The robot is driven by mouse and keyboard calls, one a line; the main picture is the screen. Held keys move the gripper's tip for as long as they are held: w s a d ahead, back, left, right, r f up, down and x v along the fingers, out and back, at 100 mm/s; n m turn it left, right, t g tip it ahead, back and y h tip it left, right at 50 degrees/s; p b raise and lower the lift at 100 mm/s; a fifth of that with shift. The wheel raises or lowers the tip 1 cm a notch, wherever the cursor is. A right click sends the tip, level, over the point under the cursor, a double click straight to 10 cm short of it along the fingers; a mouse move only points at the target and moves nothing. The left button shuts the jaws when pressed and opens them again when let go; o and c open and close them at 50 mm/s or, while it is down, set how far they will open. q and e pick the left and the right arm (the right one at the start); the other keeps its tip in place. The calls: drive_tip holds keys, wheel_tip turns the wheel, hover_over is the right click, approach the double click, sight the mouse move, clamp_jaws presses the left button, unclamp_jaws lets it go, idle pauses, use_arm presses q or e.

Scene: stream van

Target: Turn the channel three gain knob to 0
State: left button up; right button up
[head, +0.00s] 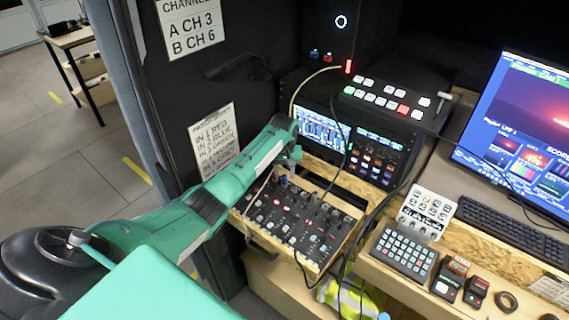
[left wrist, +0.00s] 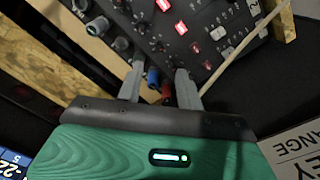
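The mixer panel (head: 303,222) with rows of small knobs and lit red buttons lies in a wooden frame below the rack. It also shows in the left wrist view (left wrist: 205,20), with several grey knobs (left wrist: 122,44) along its left side. I cannot read which knob is channel three gain. My left gripper (head: 289,168) is at the panel's back left edge. In the left wrist view its two grey fingers (left wrist: 160,72) are apart. A blue plug or cap (left wrist: 153,77) and a red one (left wrist: 168,92) show between them; contact cannot be told. My right gripper is out of view.
A rack unit with screens (head: 322,130) stands behind the panel, and a switcher (head: 392,100) sits on top. Dark cables (head: 372,215) run down the panel's right side. A button pad (head: 404,252) and keyboard (head: 510,225) lie on the desk at right.

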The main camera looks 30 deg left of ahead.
use_arm(q)
wheel_tip(320, 180, up, 5)
drive_tip(key=shift+b, duration=0.35)
drive_tip(key=shift+f, duration=0.1)
idle(0.3)
